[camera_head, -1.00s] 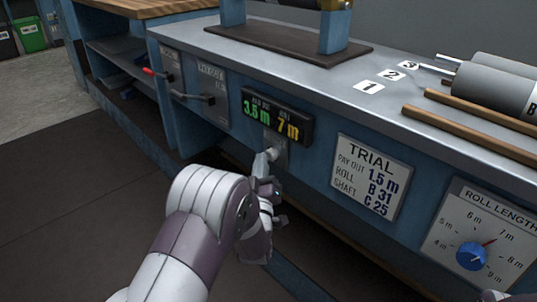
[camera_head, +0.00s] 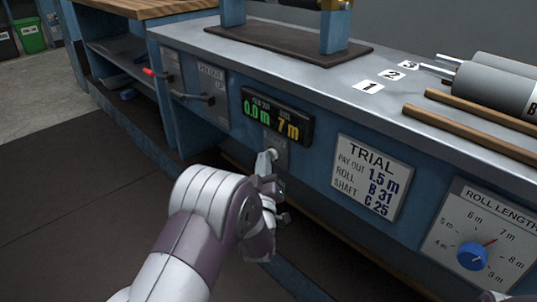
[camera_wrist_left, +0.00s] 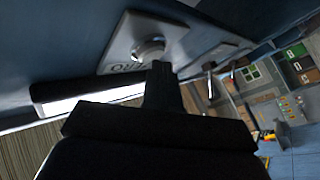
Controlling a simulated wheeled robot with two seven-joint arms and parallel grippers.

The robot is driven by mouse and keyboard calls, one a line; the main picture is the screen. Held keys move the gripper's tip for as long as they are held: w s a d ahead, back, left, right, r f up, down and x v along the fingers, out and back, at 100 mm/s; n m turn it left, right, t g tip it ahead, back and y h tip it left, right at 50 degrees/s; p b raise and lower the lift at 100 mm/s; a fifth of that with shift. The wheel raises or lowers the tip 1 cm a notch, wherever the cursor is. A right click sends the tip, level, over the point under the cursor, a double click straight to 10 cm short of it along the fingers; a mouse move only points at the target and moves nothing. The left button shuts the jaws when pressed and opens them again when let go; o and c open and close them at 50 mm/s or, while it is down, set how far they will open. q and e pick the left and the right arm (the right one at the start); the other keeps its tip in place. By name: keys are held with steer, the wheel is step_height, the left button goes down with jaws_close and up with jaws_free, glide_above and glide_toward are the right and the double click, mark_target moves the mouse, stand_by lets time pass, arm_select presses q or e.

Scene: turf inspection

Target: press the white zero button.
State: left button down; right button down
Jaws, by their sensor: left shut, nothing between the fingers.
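The white zero button (camera_wrist_left: 149,50) is a round knob on a small grey plate marked ZERO (camera_wrist_left: 120,66) in the left wrist view. In the head view the plate (camera_head: 277,143) is on the blue bench front, under the display, partly hidden by my fingers. My left gripper (camera_head: 266,160) is shut and empty, its tips at the button. In the left wrist view the fingertips (camera_wrist_left: 160,72) overlap the button's lower edge; I cannot tell whether they touch it. The display (camera_head: 276,117) reads 0.0 m in green and 7 m in yellow. My right gripper is not in view.
A trial card (camera_head: 369,177) and a roll length dial (camera_head: 473,255) are on the bench front to the right. Levers (camera_head: 194,98) stick out to the left. Rollers (camera_head: 492,88) lie on the bench top. Open floor lies at the left.

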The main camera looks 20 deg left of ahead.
arm_select(q)
steer(key=shift+s+a, duration=0.35)
steer(key=shift+s, duration=0.55)
steer(key=s, duration=0.1)
steer(key=s+a, duration=0.1)
steer(key=s, duration=0.1)
steer(key=s+a+p, duration=0.1)
steer(key=shift+s, duration=0.35)
stand_by(0.4)
